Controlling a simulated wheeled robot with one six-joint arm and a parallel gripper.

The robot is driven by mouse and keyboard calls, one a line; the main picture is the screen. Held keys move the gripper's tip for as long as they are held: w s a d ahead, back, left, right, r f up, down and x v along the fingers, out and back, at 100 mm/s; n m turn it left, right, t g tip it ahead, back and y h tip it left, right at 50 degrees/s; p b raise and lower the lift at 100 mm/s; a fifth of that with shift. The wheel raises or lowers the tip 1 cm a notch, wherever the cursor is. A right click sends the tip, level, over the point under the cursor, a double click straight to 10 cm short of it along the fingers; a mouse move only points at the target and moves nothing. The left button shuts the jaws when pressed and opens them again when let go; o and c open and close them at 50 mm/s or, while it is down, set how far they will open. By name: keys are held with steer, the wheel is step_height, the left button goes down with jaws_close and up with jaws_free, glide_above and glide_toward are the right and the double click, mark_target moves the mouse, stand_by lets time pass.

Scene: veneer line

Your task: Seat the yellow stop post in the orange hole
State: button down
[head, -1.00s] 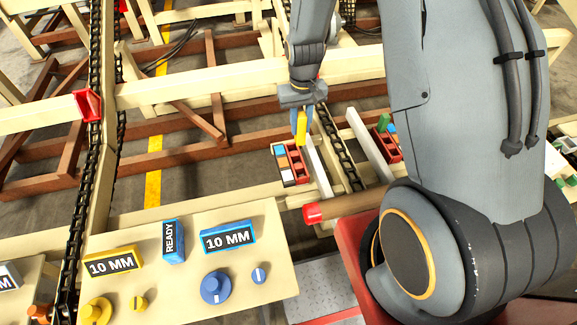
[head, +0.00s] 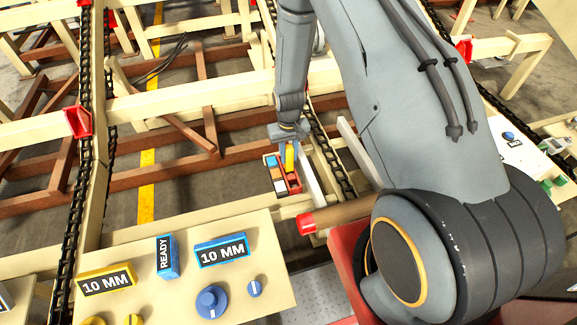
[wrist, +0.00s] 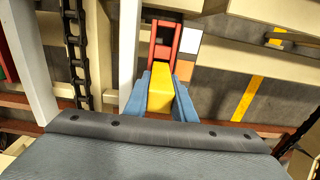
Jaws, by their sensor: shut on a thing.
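My gripper's blue fingers (wrist: 160,98) are shut on the yellow stop post (wrist: 160,91). In the head view the post (head: 289,157) hangs upright below my gripper (head: 288,150), at the far part of a red rack. The red rack (wrist: 165,42) has open compartments and lies just beyond the post in the wrist view; it also shows in the head view (head: 293,184). A strip of coloured squares runs along the rack, with an orange square (wrist: 184,70) beside the post. The orange hole itself is hidden, and I cannot tell whether the post touches the rack.
A pale rail (head: 312,178) and a dark chain (wrist: 77,50) run close beside the rack. A brown roller with a red end (head: 306,223) lies nearer. A control panel (head: 180,270) with knobs and "10 MM" signs fills the lower left.

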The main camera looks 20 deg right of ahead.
steer(key=shift+f+b, duration=1.15)
steer(key=shift+f, duration=1.2)
steer(key=shift+f, duration=0.2)
steer(key=c, duration=1.5)
jaws_free()
step_height(320, 180, up, 12)
steer(key=b, duration=0.3)
steer(key=shift+r, duration=0.15)
step_height(320, 180, up, 11)
glide_above(289, 163)
steer(key=s, duration=0.5)
steer(key=shift+t, duration=0.7)
steer(key=s+r, duration=0.2)
steer(key=s, duration=0.1)
steer(key=s+r, duration=0.3)
steer(key=s, duration=0.1)
steer(key=s+r, duration=0.3)
steer(key=s, duration=0.1)
steer(key=shift+d+r, duration=0.1)
steer(key=shift+d, duration=0.05)
